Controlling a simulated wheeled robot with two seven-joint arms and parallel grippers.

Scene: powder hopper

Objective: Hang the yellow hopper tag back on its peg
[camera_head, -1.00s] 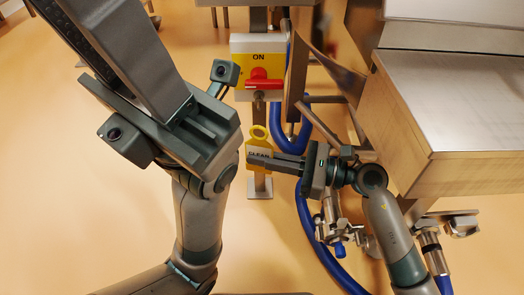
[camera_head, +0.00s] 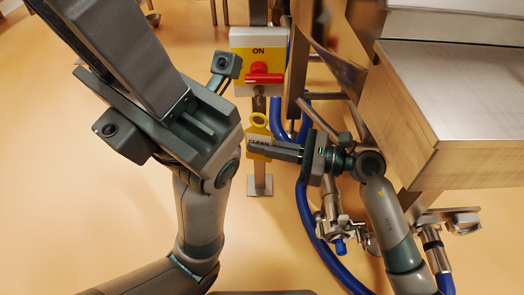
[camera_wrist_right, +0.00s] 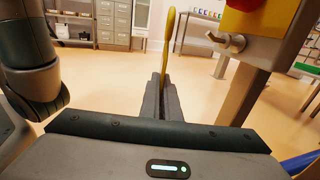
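The yellow tag (camera_head: 258,132), with a ring at its top and dark lettering, hangs upright below the switch box in the head view. My right gripper (camera_head: 262,148) is shut on its lower part, and its fingers cover some of the lettering. In the right wrist view the tag (camera_wrist_right: 168,38) is seen edge-on between the closed fingers (camera_wrist_right: 163,95). A metal peg (camera_wrist_right: 226,42) sticks out under the box, to the right of the tag and apart from it. My left gripper (camera_head: 130,70) is raised close to the head camera; its finger opening cannot be made out.
The yellow and white switch box (camera_head: 258,62) with a red knob is on a metal post (camera_head: 260,180). Blue hoses (camera_head: 305,205) run behind and below my right gripper. A steel hopper body (camera_head: 450,110) stands at the right. Open floor lies at the left.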

